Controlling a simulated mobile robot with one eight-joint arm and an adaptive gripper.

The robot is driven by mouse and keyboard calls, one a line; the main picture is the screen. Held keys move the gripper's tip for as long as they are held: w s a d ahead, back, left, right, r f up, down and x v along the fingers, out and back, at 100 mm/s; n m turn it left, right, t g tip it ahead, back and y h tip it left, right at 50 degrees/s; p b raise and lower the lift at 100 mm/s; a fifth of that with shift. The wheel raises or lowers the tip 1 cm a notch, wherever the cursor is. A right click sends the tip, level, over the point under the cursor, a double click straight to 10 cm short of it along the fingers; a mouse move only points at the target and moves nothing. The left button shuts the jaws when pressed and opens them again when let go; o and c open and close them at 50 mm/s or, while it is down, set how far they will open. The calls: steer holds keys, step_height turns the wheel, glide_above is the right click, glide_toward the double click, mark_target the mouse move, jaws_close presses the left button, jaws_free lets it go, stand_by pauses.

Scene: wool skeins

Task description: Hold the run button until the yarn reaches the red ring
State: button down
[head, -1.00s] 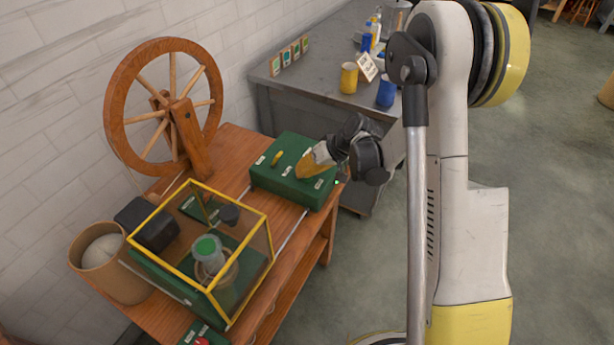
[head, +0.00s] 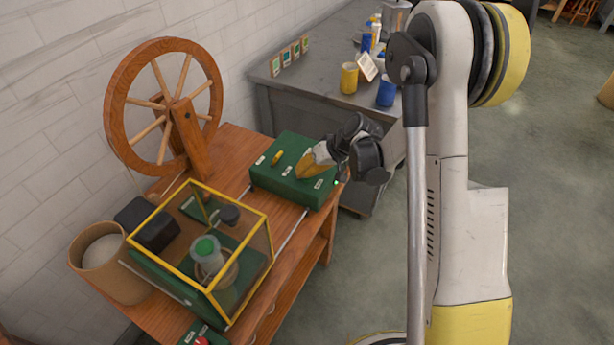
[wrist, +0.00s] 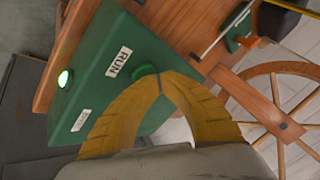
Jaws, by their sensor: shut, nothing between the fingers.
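The green control box (head: 296,146) sits on the wooden bench. In the wrist view, the box (wrist: 92,103) has a RUN label (wrist: 119,62) beside a green button (wrist: 144,70). My gripper (head: 301,176) is shut and empty, its yellow fingertips (wrist: 160,78) at that button and partly covering it; how far it is pressed cannot be told. A green lamp (wrist: 64,78) glows on the box. A bobbin with a green top (head: 206,248) stands inside a yellow-framed clear guard (head: 213,287). I cannot make out the red ring or the yarn level.
A wooden spinning wheel (head: 118,125) stands at the back of the bench (head: 232,146). A basket (head: 120,283) with a pale wool ball is at the left. A red button (head: 201,341) shows at the bottom edge. A grey table (head: 320,60) with yellow and blue containers is behind.

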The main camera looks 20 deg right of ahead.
mark_target(303, 178)
steer(key=shift+r, duration=0.1)
steer(key=shift+r+p, duration=0.5)
steer(key=shift+r, duration=0.35)
steer(key=shift+r+p, duration=1.6)
steer(key=shift+r, duration=0.9)
